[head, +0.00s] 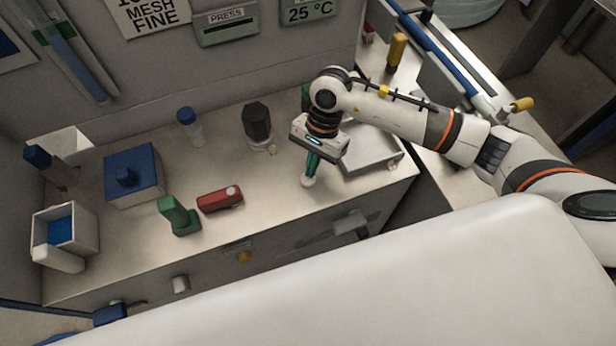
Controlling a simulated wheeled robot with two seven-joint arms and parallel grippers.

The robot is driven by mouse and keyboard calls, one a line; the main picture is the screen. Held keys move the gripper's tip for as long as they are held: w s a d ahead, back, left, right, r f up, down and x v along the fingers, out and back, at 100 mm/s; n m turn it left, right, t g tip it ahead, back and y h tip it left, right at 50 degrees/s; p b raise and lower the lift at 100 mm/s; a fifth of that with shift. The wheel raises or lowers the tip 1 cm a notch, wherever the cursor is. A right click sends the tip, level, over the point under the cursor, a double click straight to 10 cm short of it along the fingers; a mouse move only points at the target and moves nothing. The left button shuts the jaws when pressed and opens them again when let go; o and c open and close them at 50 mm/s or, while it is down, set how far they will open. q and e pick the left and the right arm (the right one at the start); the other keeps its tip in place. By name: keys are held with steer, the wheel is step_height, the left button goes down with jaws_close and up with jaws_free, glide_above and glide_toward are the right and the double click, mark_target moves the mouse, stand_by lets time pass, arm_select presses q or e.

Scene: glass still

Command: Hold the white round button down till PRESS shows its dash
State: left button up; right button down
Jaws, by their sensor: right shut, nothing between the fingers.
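My right gripper (309,178) is shut and empty, pointing down over the worktop. Its teal fingers end at a small white round piece (307,183), which looks like the button. The fingertips partly cover it, and I cannot tell whether they touch it or press it down. The PRESS display (227,33) is on the back wall at the top. My left gripper is not in view.
A metal tray (385,158) lies right of my gripper. A dark jar (257,122) stands behind left. The worktop's front edge is close.

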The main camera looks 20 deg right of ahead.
steer(key=shift+r+p, duration=1)
steer(key=shift+r, duration=2)
steer(key=b+v, duration=0.4)
steer(key=v, duration=0.8)
steer(key=shift+f, duration=0.1)
